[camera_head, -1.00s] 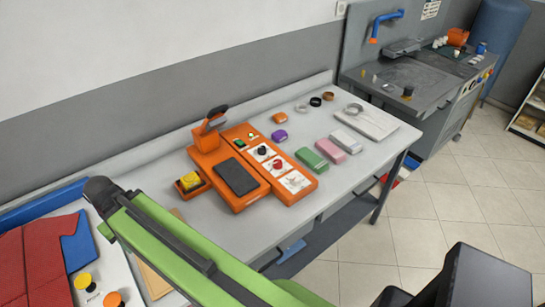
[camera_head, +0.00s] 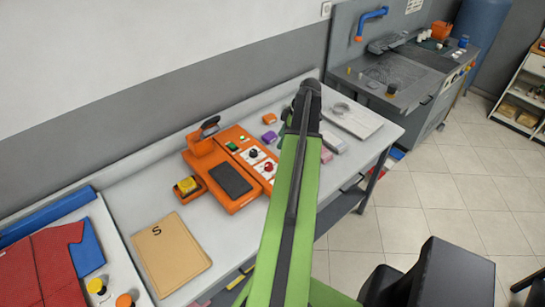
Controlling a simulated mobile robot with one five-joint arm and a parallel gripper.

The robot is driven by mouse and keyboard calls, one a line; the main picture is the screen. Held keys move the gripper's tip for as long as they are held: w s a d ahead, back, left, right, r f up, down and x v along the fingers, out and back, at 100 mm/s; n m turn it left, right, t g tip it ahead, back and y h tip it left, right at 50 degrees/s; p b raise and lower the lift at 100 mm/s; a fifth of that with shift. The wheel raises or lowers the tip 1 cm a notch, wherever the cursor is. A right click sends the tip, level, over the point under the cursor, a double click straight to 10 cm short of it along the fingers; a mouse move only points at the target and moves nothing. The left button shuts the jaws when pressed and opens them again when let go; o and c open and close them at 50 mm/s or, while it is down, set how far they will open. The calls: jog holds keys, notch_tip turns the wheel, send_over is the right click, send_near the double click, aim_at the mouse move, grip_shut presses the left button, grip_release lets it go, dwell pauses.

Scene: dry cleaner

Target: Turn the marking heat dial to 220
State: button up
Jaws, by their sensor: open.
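The orange marking machine (camera_head: 205,168) stands on the grey table, with a dark pad (camera_head: 231,179) and a raised handle (camera_head: 210,123). Its right-hand panel has white plates with a black knob (camera_head: 252,153) and, nearer the front, a red knob (camera_head: 267,168). I cannot tell which knob is the heat dial, and no numbers are readable. My green arm passes just right of the red knob and covers the front end of the panel. My gripper does not show; the arm's black joint is the farthest part visible.
A yellow button box (camera_head: 187,186) sits left of the machine. A tan folder marked S (camera_head: 170,255) lies in front. A purple block (camera_head: 270,136) and an orange block (camera_head: 269,118) lie behind the panel.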

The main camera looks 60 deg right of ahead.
aim_at(270, 165)
jog(key=b+x, duration=1.1)
jog(key=s+d+b+x, duration=0.1)
jog(key=b+x, duration=0.4)
jog(key=shift+f, duration=0.55)
jog(key=shift+w+r, duration=0.1)
